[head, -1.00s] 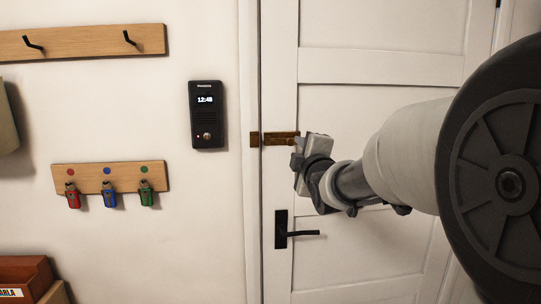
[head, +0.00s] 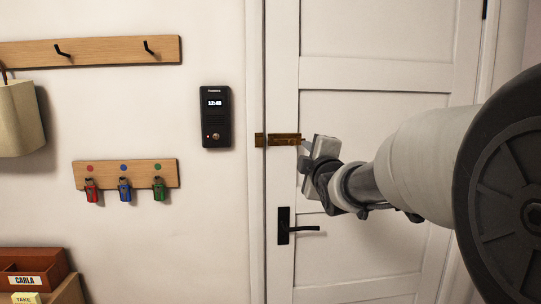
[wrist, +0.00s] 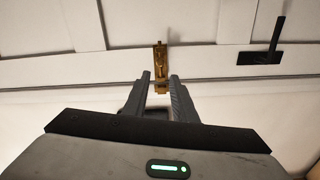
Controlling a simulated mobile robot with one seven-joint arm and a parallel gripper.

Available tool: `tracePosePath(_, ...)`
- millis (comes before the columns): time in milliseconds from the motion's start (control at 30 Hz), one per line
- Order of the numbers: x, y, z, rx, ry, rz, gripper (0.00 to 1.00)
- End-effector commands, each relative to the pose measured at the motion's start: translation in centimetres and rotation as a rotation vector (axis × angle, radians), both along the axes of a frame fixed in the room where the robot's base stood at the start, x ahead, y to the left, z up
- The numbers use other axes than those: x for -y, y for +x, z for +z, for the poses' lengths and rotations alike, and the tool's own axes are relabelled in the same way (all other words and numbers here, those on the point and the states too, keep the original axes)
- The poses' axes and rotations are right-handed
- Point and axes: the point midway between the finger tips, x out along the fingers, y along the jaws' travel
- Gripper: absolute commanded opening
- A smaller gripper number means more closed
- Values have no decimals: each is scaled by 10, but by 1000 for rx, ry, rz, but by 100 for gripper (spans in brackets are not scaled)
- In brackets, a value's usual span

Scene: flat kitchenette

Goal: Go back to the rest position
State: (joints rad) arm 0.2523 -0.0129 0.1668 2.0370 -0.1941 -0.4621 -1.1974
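My gripper (head: 308,154) is in front of the white door (head: 375,130), just right of a brass latch (head: 278,140) that spans the door's left edge and the frame. In the wrist view my gripper (wrist: 160,80) has its two fingers apart with nothing between them. The brass latch (wrist: 159,62) shows beyond the fingertips there. The head view does not clearly show whether a fingertip touches the latch. The black door handle (head: 297,229) is below the latch, and the door looks closed.
Left of the door are a black intercom (head: 215,117), a key board (head: 126,174) with red, blue and green key tags, and a hook rail (head: 95,51). A beige bag (head: 20,120) hangs at far left. A reddish-brown box (head: 35,262) labelled CARLA is at lower left.

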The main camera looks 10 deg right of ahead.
Motion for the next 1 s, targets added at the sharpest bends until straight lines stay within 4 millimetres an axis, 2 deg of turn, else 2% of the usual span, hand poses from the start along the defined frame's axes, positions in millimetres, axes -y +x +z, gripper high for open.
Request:
tracePosePath(167,-1,-5,-2,-19,24,-3,25)
tracePosePath(267,-5,-28,-15,-106,129,-27,25)
tracePosePath(367,-9,-76,-44,-268,334,-94,25)
tracePosePath(500,-13,-166,-98,-511,671,-260,25)
tracePosePath(600,-16,-224,-131,-639,860,-388,25)
tracePosePath(900,-31,-367,-201,-903,1237,-739,25)
tracePosePath(933,-31,-365,-178,-902,1238,-742,25)
tracePosePath(1000,-31,-362,-154,-900,1234,-739,25)
